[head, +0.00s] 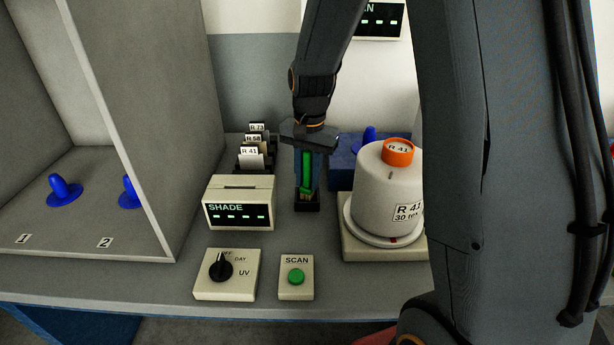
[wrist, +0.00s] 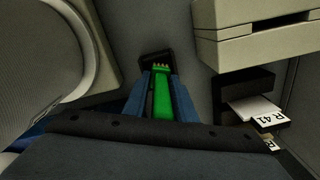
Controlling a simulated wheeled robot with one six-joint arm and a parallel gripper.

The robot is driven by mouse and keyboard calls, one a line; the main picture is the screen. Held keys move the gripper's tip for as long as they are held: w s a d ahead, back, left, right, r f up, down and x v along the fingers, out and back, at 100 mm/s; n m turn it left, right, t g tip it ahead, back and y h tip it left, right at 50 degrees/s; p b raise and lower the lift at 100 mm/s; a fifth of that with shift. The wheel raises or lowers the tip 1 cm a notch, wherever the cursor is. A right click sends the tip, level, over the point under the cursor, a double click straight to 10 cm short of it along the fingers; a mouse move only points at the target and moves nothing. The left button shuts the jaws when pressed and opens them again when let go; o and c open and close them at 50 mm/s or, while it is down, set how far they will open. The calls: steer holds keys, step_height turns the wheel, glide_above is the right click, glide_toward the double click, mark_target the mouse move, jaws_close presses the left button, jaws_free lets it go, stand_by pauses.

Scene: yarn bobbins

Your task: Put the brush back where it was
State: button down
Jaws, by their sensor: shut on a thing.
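The green brush (head: 306,172) is upright between the fingers of my gripper (head: 306,180), which points down and is shut on it. In the wrist view the brush (wrist: 162,96) runs down between the blue fingers of my gripper (wrist: 160,98), with its pale bristle tips at the far end. A small black holder (head: 307,205) sits on the table directly under the brush; it also shows in the wrist view (wrist: 147,57). The brush's lower end is at the holder's opening. I cannot tell how deep it sits.
The shade box (head: 239,208) stands close left, with a card rack (head: 252,150) behind it. A large white bobbin (head: 380,195) stands close right on a pale base (head: 356,246). The scan button box (head: 296,278) and dial box (head: 226,275) are in front. A grey booth (head: 150,170) is left.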

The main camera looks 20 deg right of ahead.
steer(key=shift+f, duration=0.1)
steer(key=shift+f, duration=0.55)
steer(key=c, duration=1.5)
jaws_free()
steer(key=shift+o, duration=0.2)
steer(key=shift+r, duration=0.15)
step_height(320, 180, up, 13)
steer(key=shift+d+f+b, duration=0.15)
steer(key=shift+f+b, duration=0.05)
steer(key=shift+b, duration=1)
steer(key=shift+r, duration=0.2)
steer(key=shift+s, duration=0.1)
